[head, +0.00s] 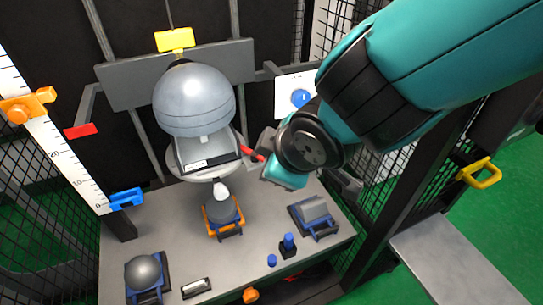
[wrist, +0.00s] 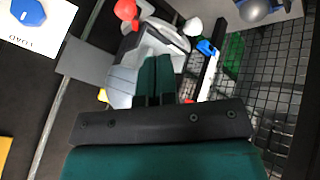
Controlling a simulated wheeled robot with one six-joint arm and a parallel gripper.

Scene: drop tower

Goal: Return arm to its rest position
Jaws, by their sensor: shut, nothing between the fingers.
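My teal and black arm reaches in from the upper right of the head view. My gripper shows in the wrist view (wrist: 157,65) with its two dark green fingers together and nothing between them. In the head view the fingers are mostly hidden behind my wrist. Beyond the fingers in the wrist view is the grey domed drop body (wrist: 130,80) in its holder. In the head view this grey dome (head: 194,98) sits upright in a pale cradle, left of my wrist. I cannot tell whether the fingers touch it.
A grey table (head: 165,235) holds an orange-based stand (head: 224,215), a grey block in a blue cradle (head: 315,216) and a grey ball in a blue cradle (head: 145,272). A ruler (head: 60,160) stands at left. Mesh fencing and a post flank the right side.

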